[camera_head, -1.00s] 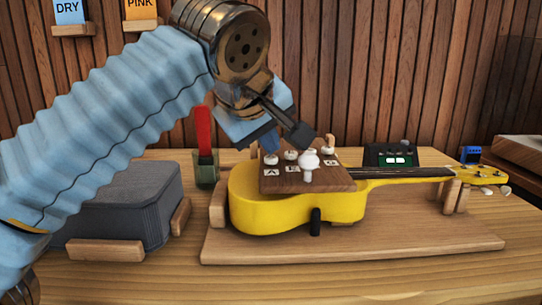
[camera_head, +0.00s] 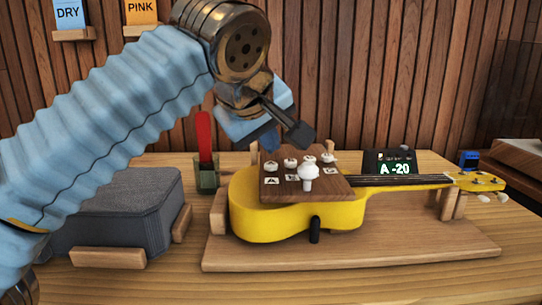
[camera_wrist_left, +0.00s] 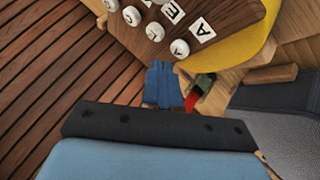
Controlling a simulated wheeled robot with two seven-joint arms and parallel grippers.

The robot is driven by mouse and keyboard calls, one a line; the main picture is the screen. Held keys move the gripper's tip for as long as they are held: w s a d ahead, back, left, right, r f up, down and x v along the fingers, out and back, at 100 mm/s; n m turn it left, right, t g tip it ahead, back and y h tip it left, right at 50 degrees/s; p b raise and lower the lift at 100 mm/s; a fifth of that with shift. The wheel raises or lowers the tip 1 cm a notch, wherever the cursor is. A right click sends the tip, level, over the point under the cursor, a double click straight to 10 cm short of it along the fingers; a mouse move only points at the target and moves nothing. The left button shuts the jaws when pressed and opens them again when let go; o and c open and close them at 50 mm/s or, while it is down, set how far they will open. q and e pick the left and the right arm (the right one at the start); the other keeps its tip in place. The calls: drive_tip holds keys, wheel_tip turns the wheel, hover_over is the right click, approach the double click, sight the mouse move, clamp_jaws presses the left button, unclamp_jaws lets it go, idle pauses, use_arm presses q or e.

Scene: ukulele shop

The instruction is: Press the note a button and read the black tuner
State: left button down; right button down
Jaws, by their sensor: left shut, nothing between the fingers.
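The brown button board (camera_head: 325,187) sits over the yellow ukulele's body (camera_head: 262,217) and carries several white buttons with letter cards. The A button (camera_head: 271,161) stands behind the A card (camera_head: 271,181) at the board's left end; it also shows in the wrist view (camera_wrist_left: 180,48). My left gripper (camera_head: 268,138) is shut and empty, close above that button. In the wrist view its blue fingertips (camera_wrist_left: 160,72) are just beside the A button; I cannot tell whether they touch. The black tuner (camera_head: 374,164) behind the neck shows "A -20" in pale green.
A larger white knob (camera_head: 308,172) rises at the board's front. A blue device (camera_head: 468,159) is by the headstock. The front table edge is clear.

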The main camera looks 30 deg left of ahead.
sight(268, 166)
use_arm(q)
wheel_tip(268, 166, up, 5)
drive_tip(key=p, duration=0.5)
drive_tip(key=shift+r, duration=0.1)
idle(0.9)
